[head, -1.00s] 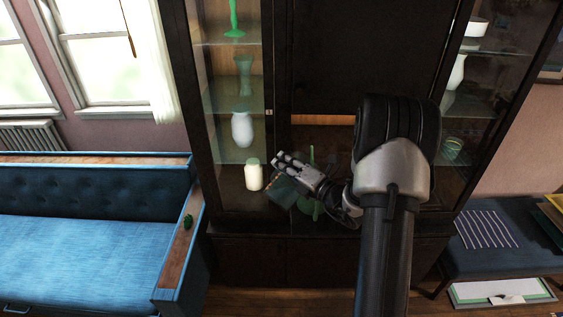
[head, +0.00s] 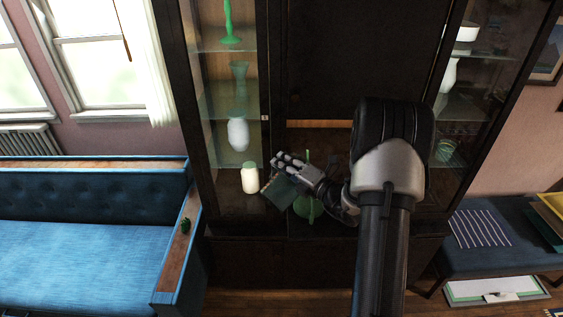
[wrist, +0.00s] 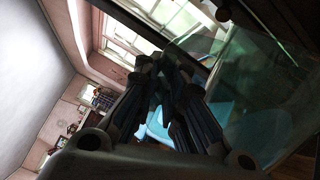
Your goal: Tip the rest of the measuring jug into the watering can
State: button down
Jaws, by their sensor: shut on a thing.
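My gripper (head: 287,162) is in front of the cabinet's lower middle opening, shut on the measuring jug (head: 281,190). The jug looks like a dark, greenish see-through vessel and hangs tilted below the fingers. In the wrist view my gripper's dark fingers (wrist: 166,68) are close together, and a pale green see-through surface (wrist: 262,105) fills the right; I cannot tell if it is the jug or cabinet glass. A green object with a thin upright part, probably the watering can (head: 302,207), stands just right of the jug, partly hidden by my arm. The liquid cannot be made out.
A cream jar (head: 249,179) stands close left of the jug. Glass shelves above it hold a white vase (head: 238,134) and green glassware (head: 230,25). A blue sofa (head: 80,255) is at the left, a blue bench (head: 500,262) at the right.

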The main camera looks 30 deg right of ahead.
jog(key=shift+w+d+r, duration=0.1)
jog(key=shift+r, duration=0.1)
dwell(0.4)
jog(key=shift+w+d+r+m+p, duration=0.3)
jog(key=shift+w+r+m+p, duration=0.1)
jog(key=shift+p, duration=0.35)
jog(key=shift+d, duration=0.15)
dwell(0.4)
jog(key=shift+d+r+m+p, duration=0.35)
jog(key=shift+m+p, duration=0.05)
jog(key=shift+p, duration=0.25)
jog(key=shift+w+d, duration=0.1)
jog(key=shift+d, duration=0.05)
dwell(0.5)
jog(key=shift+w+d+r+m+p, duration=0.1)
jog(key=shift+d+r+m+p, duration=0.2)
jog(key=shift+d+m+p, duration=0.25)
jog(key=shift+r, duration=0.15)
dwell(0.6)
